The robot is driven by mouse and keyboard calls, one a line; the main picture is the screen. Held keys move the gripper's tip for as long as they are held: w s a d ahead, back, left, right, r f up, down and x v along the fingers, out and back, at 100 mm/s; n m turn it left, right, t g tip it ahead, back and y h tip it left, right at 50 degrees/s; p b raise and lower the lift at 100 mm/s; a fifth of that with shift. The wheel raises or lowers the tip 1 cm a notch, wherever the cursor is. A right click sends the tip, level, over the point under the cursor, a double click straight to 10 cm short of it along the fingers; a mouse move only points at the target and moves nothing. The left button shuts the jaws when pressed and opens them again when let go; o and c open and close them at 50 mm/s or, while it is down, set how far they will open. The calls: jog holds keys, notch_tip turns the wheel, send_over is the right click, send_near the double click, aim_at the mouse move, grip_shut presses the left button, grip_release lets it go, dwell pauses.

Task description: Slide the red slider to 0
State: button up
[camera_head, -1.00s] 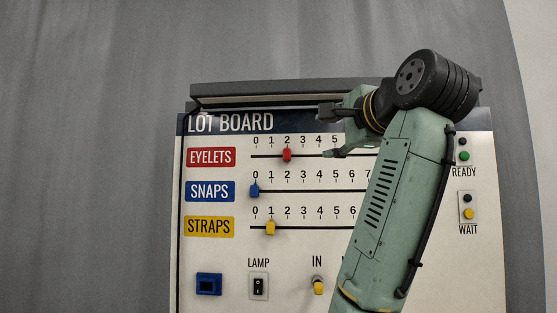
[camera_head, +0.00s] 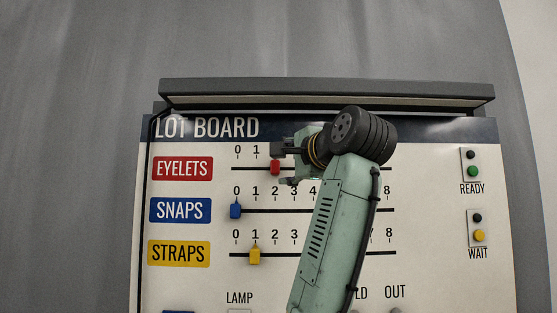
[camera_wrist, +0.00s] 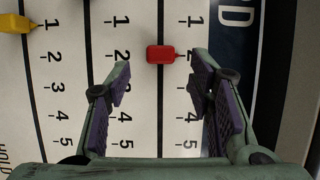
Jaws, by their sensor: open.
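The red slider (camera_head: 275,167) sits on the top track, labelled EYELETS, at about mark 2. It also shows in the wrist view (camera_wrist: 160,54), upper middle, on its dark slot. My gripper (camera_head: 283,165) comes in from the right in the head view, with its fingers above and below the slider's level. In the wrist view my gripper (camera_wrist: 160,70) is open, one purple-padded finger on each side of the track. The red slider is between the fingertips or just beyond them; I see no clear contact. The 0 mark is clear at the track's left end in the head view.
The blue slider (camera_head: 235,210) stands at 0 on SNAPS and the yellow slider (camera_head: 255,255) at 1 on STRAPS, both below. Green (camera_head: 473,171) and yellow (camera_head: 478,235) buttons are at the right. A grey ledge (camera_head: 330,88) juts out along the board's top.

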aim_at(277, 167)
jog(key=shift+p+x, duration=0.6)
jog(key=shift+x, duration=1.7)
jog(key=shift+c, duration=0.2)
grip_shut()
